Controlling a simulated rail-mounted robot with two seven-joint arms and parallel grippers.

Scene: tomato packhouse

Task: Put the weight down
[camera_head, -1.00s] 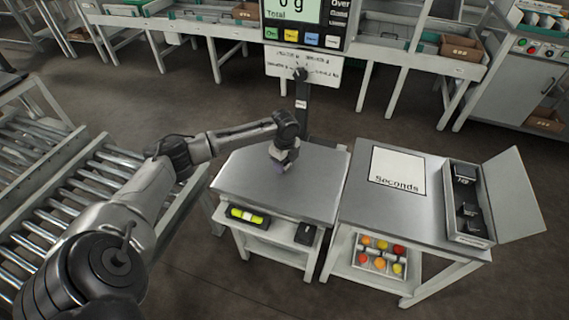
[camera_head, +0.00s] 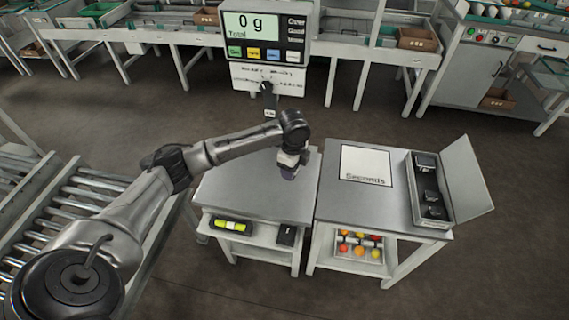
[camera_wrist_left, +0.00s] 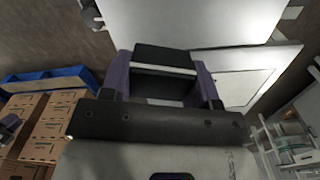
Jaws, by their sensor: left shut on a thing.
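My left gripper (camera_head: 289,172) is over the right part of the bare grey scale plate (camera_head: 240,195), in front of the display (camera_head: 265,32), which reads 0 g. In the left wrist view, the purple fingers of my left gripper (camera_wrist_left: 163,82) are shut on a black weight (camera_wrist_left: 165,56) with a pale stripe. The held weight is hard to make out in the head view. Several black weights (camera_head: 430,196) stand in the open case (camera_head: 447,215) on the right table. My right gripper is not in view.
The right table (camera_head: 385,205) carries a sheet marked "Seconds" (camera_head: 367,165), with bare metal around it. A tray of tomatoes (camera_head: 338,262) sits on its lower shelf. A roller conveyor (camera_head: 75,205) stands at the left. The case lid (camera_head: 468,180) stands open.

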